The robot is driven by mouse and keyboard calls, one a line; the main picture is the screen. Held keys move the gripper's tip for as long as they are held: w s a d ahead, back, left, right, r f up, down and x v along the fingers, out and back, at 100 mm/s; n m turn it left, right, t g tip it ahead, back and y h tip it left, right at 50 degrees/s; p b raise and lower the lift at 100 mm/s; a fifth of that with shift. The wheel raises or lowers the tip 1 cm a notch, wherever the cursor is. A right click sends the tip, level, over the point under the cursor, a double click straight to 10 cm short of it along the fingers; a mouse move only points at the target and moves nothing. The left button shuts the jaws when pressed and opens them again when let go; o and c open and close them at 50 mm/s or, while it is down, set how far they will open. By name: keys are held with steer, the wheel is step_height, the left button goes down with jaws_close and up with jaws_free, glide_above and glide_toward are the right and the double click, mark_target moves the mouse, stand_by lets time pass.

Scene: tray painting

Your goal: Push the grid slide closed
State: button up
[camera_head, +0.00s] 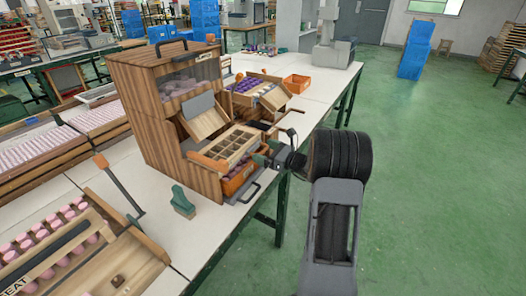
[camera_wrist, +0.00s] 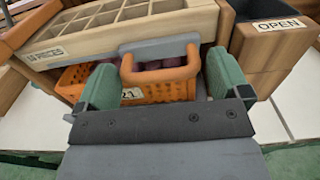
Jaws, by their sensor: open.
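The grid slide (camera_head: 231,145) is a pale wooden tray with several compartments, sticking out of the front of the wooden cabinet (camera_head: 150,130). In the wrist view its front rim (camera_wrist: 190,22) crosses the top, with a grey plate and an orange handle (camera_wrist: 160,76) on it. My gripper (camera_wrist: 160,62) is open, with one green finger on each side of the handle. I cannot tell whether either finger touches it. In the head view my gripper (camera_head: 268,157) is at the slide's front end, and the arm partly hides the fingers.
An orange basket (camera_wrist: 148,92) with dark pinkish items sits below the slide. A wooden box marked OPEN (camera_wrist: 272,45) stands to the right in the wrist view. A green block (camera_head: 181,202) lies on the white table (camera_head: 225,222). Green floor is clear at right.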

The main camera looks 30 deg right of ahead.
steer(key=v, duration=1.2)
steer(key=shift+s+d, duration=0.2)
steer(key=shift+s, duration=0.1)
steer(key=s+a+f+n+g, duration=0.4)
steer(key=f+n+g, duration=0.1)
steer(key=s+a+r+n+g+h+p, duration=0.4)
steer(key=s+a+n+g+p, duration=0.3)
steer(key=n, duration=0.5)
steer(key=s+a+r+n+h+p, duration=0.2)
steer(key=a+r+n, duration=0.3)
steer(key=r, duration=0.3)
steer(key=s+a+r+n+h+p, duration=0.3)
steer(key=a+r+n+p, duration=0.1)
steer(key=a+r+n, duration=0.2)
step_height(320, 180, up, 2)
steer(key=shift+r+n+t+h, duration=0.1)
steer(key=shift+n+t+h, duration=0.25)
steer(key=shift+n, duration=0.45)
